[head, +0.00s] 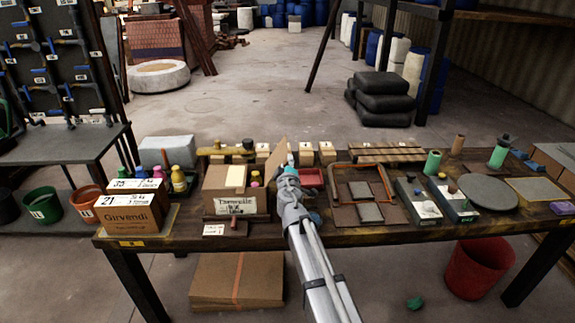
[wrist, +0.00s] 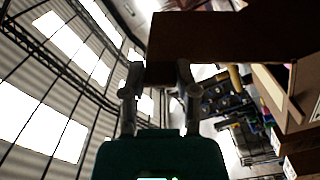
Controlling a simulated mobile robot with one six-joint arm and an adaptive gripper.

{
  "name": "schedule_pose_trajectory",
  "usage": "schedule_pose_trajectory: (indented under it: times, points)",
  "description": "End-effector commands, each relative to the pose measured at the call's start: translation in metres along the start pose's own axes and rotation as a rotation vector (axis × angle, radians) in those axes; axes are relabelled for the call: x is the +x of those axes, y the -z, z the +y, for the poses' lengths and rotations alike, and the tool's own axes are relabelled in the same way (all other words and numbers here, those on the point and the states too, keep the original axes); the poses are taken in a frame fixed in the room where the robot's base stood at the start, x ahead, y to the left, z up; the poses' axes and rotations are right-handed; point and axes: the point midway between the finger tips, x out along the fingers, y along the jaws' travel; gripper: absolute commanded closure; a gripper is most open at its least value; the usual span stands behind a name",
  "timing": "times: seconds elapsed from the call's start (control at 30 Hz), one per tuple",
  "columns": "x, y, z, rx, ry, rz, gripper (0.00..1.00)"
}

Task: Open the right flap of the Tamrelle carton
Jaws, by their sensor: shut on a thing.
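The Tamrelle carton (head: 235,204) stands on the workbench, left of its middle, with its label facing me. Its right flap (head: 277,160) stands raised and slants up to the right; the carton's top is partly open. A small pink-topped item shows at the opening. My gripper (head: 287,177) is at the carton's right side, against the flap. In the wrist view my gripper (wrist: 160,80) is shut on the flap (wrist: 220,38), a brown panel reaching in between the two fingers. The exact grip on the flap is hidden in the head view.
The Girvendi carton (head: 130,209) and a yellow bottle (head: 178,179) stand to the left. A white card (head: 213,230) lies in front of the Tamrelle carton.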

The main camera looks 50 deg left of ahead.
Motion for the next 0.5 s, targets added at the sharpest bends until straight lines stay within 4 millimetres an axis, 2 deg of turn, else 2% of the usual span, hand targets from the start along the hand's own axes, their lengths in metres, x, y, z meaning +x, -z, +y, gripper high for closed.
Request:
schedule_pose_trajectory:
  times: [0.1, 0.13, 0.2, 0.5]
  points:
    - [-0.0005, 0.0034, -0.0018, 0.002, 0.003, 0.004, 1.0]
    - [-0.0006, 0.0039, -0.0021, 0.002, 0.003, 0.005, 0.57]
    - [-0.0007, 0.0046, -0.0026, 0.002, 0.004, 0.006, 0.46]
    - [-0.0009, 0.0053, -0.0031, 0.001, 0.004, 0.007, 0.46]
